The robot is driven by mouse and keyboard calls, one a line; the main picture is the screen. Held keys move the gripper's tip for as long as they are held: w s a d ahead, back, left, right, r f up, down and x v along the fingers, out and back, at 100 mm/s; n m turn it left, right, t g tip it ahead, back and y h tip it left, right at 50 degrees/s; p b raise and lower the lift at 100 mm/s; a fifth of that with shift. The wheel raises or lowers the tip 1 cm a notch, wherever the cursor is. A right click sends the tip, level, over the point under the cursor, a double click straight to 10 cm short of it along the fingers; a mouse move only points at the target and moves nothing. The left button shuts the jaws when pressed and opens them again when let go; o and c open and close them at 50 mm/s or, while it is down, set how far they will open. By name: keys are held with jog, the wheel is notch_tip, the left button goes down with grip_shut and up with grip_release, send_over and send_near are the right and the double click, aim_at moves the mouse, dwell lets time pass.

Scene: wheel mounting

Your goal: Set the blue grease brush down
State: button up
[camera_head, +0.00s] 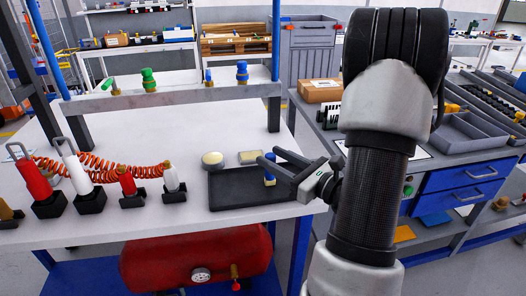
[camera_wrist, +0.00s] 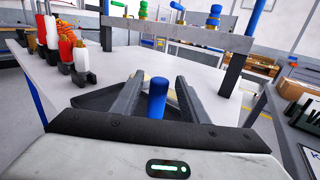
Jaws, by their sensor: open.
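The blue grease brush (camera_head: 269,171) stands upright on the dark tray (camera_head: 228,191) on the white table. In the wrist view the blue handle of the brush (camera_wrist: 157,98) shows between the two fingers. My gripper (camera_head: 268,163) is open, reaching in from the right, with its fingers on either side of the handle. A gap shows between the handle and each finger in the wrist view. The lower end of the brush is partly hidden in the wrist view.
Two pale round and square tins (camera_head: 212,159) stand behind the tray. Red and white bottles (camera_head: 76,172) and an orange coiled hose (camera_head: 110,171) stand to the left. A grey raised shelf (camera_head: 180,97) with green and blue-topped items spans the back. Bare table lies in front of the tray.

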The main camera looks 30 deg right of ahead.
jog(key=v, duration=0.7)
